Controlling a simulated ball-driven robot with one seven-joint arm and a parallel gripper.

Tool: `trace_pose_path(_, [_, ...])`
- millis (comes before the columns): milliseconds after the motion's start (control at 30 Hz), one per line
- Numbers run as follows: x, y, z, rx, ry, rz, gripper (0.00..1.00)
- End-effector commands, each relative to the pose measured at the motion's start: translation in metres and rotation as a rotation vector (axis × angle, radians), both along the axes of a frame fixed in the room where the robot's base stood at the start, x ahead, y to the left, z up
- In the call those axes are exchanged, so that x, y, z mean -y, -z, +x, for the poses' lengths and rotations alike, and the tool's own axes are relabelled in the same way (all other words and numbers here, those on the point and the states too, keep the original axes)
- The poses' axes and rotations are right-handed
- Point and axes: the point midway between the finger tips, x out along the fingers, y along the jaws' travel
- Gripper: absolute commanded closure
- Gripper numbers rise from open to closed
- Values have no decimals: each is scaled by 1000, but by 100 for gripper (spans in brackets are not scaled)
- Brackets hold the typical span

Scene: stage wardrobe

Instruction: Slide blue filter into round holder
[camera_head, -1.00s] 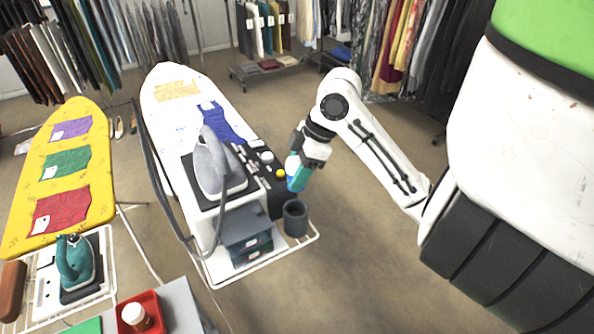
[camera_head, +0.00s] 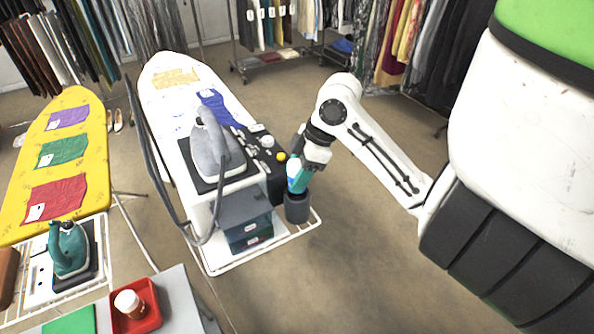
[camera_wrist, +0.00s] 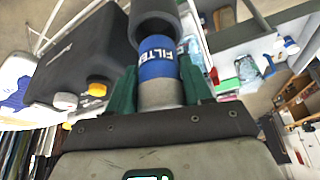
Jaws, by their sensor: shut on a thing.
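The blue filter (camera_wrist: 158,57) is a cylinder with a blue band lettered "FILTER" and a grey end. My gripper (camera_wrist: 160,86) is shut on it, with a green finger on each side. The round holder (camera_wrist: 153,22) is a dark grey cup just past the filter's far end in the wrist view. In the head view the holder (camera_head: 297,209) stands on the white rack, and my gripper (camera_head: 299,180) is right above it with the filter (camera_head: 293,168) partly hidden by a finger. I cannot tell whether the filter's end is inside the holder's mouth.
A black unit with a yellow knob (camera_head: 281,157) stands close left of my gripper. A grey iron (camera_head: 210,150) rests on the steam station behind it. Open floor lies to the right.

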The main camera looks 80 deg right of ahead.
Motion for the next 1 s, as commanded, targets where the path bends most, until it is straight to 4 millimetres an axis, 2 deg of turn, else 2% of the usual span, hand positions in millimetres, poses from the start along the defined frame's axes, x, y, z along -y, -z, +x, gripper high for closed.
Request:
trace_pose_path(100, [0,12,0,1,0,0,82])
trace_pose_path(600, [0,44,0,0,1,1,82])
trace_pose_path(1000, [-1,53,0,-8,-1,7,82])
